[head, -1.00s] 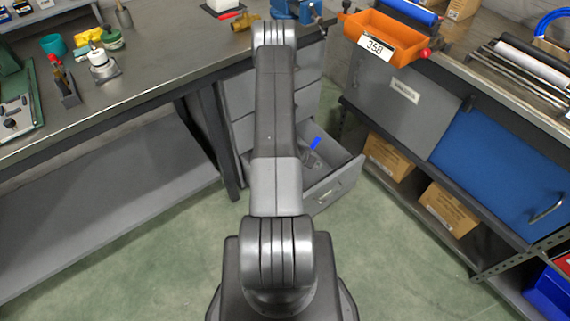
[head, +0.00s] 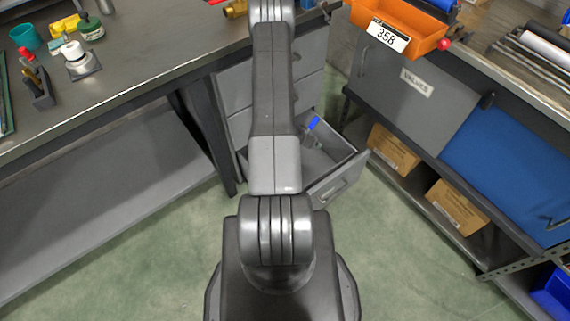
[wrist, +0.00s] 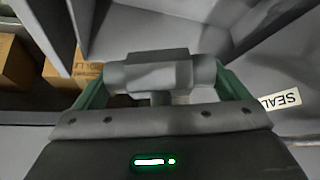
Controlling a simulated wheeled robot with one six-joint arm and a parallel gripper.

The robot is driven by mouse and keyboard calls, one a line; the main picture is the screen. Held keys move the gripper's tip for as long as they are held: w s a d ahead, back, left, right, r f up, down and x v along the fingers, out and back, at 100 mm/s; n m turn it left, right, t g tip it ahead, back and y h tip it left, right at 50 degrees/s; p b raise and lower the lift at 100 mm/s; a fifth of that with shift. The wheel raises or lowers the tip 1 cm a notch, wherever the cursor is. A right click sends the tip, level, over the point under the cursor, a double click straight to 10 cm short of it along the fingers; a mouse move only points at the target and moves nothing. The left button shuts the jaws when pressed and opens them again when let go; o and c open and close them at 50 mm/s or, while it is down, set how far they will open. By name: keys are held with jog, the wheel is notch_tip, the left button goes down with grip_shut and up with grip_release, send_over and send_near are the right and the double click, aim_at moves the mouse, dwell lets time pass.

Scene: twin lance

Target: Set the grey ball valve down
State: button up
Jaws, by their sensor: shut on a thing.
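The valve is held across the jaws, in front of grey panels and what look like drawer walls. I cannot tell how far it is from any surface. In the head view my own arm hides the gripper and the held valve.
An open grey drawer (head: 345,180) under the bench holds a blue-handled grey item (head: 314,123). A grey workbench (head: 150,75) stands left. Cardboard boxes (head: 455,205) sit below.

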notch_tip(320, 180, down, 29)
jog(key=b, duration=2.2)
jog(key=shift+f+b, duration=0.2)
jog(key=shift+b, duration=0.2)
jog(key=shift+f, duration=0.1)
jog(key=shift+f+b, duration=0.15)
jog(key=shift+b, duration=0.15)
jog(key=o, duration=0.9)
jog(key=shift+r+p, duration=0.4)
jog(key=shift+p, duration=0.05)
jog(key=p+v, duration=0.2)
jog(key=v, duration=0.5)
jog(key=shift+s, duration=0.15)
